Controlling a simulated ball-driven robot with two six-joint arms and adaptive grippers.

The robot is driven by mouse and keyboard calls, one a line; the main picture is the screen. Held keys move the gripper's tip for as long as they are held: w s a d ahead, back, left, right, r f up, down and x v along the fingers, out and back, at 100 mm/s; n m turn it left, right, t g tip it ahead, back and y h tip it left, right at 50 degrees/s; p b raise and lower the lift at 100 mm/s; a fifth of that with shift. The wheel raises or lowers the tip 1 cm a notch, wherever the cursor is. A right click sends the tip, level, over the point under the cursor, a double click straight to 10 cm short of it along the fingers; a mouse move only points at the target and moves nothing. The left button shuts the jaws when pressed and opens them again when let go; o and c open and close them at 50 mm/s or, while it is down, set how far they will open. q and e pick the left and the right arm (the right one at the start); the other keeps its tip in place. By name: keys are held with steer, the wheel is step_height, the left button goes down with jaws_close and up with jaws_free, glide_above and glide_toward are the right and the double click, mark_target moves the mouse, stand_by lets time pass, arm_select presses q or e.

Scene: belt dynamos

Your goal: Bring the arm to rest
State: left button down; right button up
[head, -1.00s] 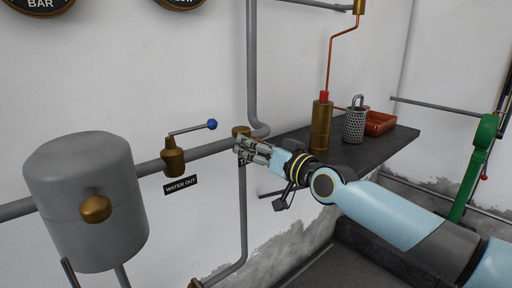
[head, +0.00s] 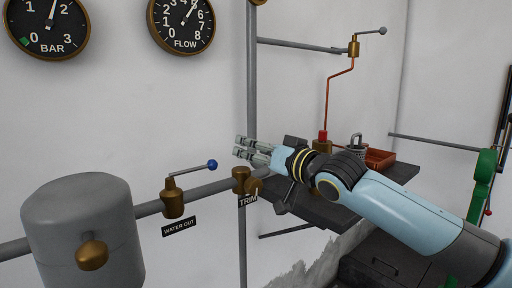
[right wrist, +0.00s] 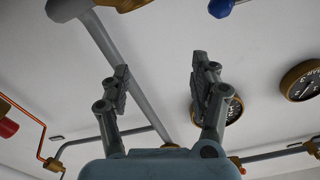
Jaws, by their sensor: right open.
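My right gripper (head: 240,147) is open and empty in the head view, held out in front of the wall above the brass trim valve (head: 241,181). My right arm reaches in from the lower right and covers part of the shelf. In the right wrist view the two fingers of the right gripper (right wrist: 160,85) stand apart with nothing between them; a grey pipe (right wrist: 120,60) and the wall show behind. My left gripper is not in view.
The dark shelf (head: 400,172) holds a perforated metal cup (head: 357,148) and an orange tray (head: 380,158). A water-out valve with a blue-tipped lever (head: 173,198) and a grey tank (head: 82,225) stand left. Two gauges, bar (head: 47,22) and flow (head: 182,22), hang above.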

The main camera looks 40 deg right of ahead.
steer(key=shift+r, duration=0.35)
steer(key=shift+f, duration=0.1)
steer(key=s+a+f+g+h, duration=0.1)
steer(key=s+a+f+g, duration=0.25)
steer(key=s+f, duration=0.4)
steer(key=s+a+f+n+g, duration=0.15)
steer(key=s+f+g, duration=0.3)
steer(key=s, duration=0.45)
steer(key=s+a+f+n+g+h, duration=0.1)
steer(key=s+a+f+g, duration=0.15)
steer(key=s+f, duration=0.4)
steer(key=s+a+f+n+g, duration=0.1)
steer(key=s+f+g, duration=0.25)
steer(key=s, duration=0.75)
step_height(320, 180, down, 24)
steer(key=s+d+g, duration=0.2)
steer(key=s+d+f+g, duration=0.1)
steer(key=s+f, duration=1.6)
steer(key=s, duration=0.2)
steer(key=shift+f, duration=0.15)
